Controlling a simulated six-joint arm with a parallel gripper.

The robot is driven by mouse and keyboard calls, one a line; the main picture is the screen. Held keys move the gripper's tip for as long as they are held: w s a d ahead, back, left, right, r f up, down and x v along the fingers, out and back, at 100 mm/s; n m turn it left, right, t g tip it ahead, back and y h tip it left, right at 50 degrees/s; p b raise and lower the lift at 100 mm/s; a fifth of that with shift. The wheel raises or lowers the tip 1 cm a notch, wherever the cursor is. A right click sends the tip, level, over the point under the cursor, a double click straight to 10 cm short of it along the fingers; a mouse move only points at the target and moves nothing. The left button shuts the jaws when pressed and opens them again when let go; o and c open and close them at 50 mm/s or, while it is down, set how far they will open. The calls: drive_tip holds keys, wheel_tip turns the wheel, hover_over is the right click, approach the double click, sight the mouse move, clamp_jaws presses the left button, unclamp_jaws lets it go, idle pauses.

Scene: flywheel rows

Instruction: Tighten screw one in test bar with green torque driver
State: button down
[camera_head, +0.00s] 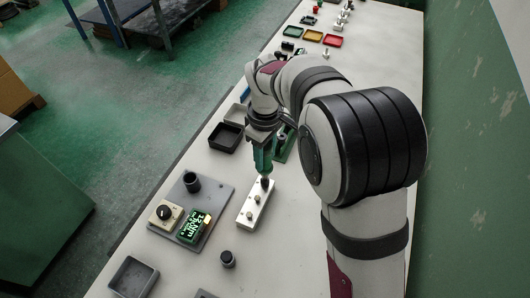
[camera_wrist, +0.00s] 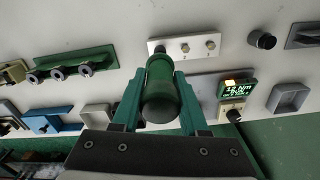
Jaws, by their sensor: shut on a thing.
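The green torque driver (camera_head: 263,159) is held upright in my gripper (camera_head: 262,147), with its dark lower end at the far end of the pale test bar (camera_head: 245,222). In the wrist view, the two green fingers of my gripper (camera_wrist: 160,88) close on both sides of the driver (camera_wrist: 160,104). The test bar (camera_wrist: 172,46) lies beyond it, with two screw heads showing. The driver hides the end of the bar under it and any screw there. I cannot tell whether its tip sits in a screw.
A grey plate (camera_head: 216,236) left of the bar carries a knob box (camera_head: 165,213), a lit display reading 12 Nm (camera_head: 193,227) and a dark cup (camera_head: 192,182). A dark cylinder (camera_head: 228,259) stands nearer. A green rack (camera_wrist: 72,64) and trays lie around.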

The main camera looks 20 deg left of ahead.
drive_tip(key=shift+f, duration=0.55)
idle(0.4)
drive_tip(key=shift+r, duration=0.25)
idle(2.0)
drive_tip(key=shift+f, duration=0.15)
idle(0.5)
drive_tip(key=d+r+m, duration=0.7)
drive_tip(key=d, duration=0.6)
drive_tip(key=d+r+m, duration=0.8)
drive_tip(key=d, duration=0.5)
drive_tip(key=shift+s+d+r, duration=0.3)
drive_tip(key=shift+d, duration=0.05)
